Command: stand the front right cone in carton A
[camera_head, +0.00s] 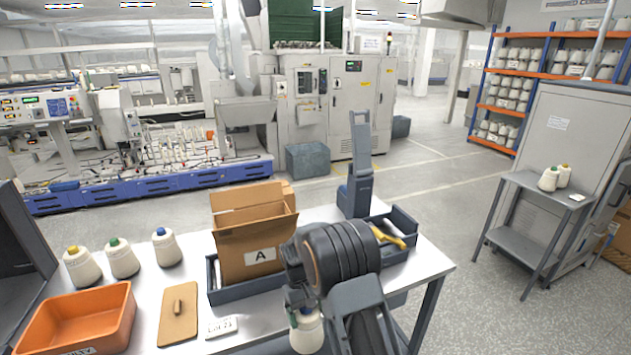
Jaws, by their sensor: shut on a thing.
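Carton A (232,262) is an open brown box with its flaps up and a white "A" label, standing in a grey tray (222,296) on the table. My gripper (303,306) is at the front of the table, right of and nearer than the carton. It is shut on a white cone (307,336) near its top; the cone looks upright. My arm hides part of the gripper, and I cannot tell whether the cone's base touches the table. Three other cones stand at the left: yellow-tipped (82,268), green-tipped (122,261) and blue-tipped (167,249).
An orange bin (75,318) sits front left. A brown board with a handle (179,315) and a small lot card (222,327) lie in front of the carton. A grey tray (402,222) with a yellow-handled item is behind my arm. Table (430,262) is clear at its right end.

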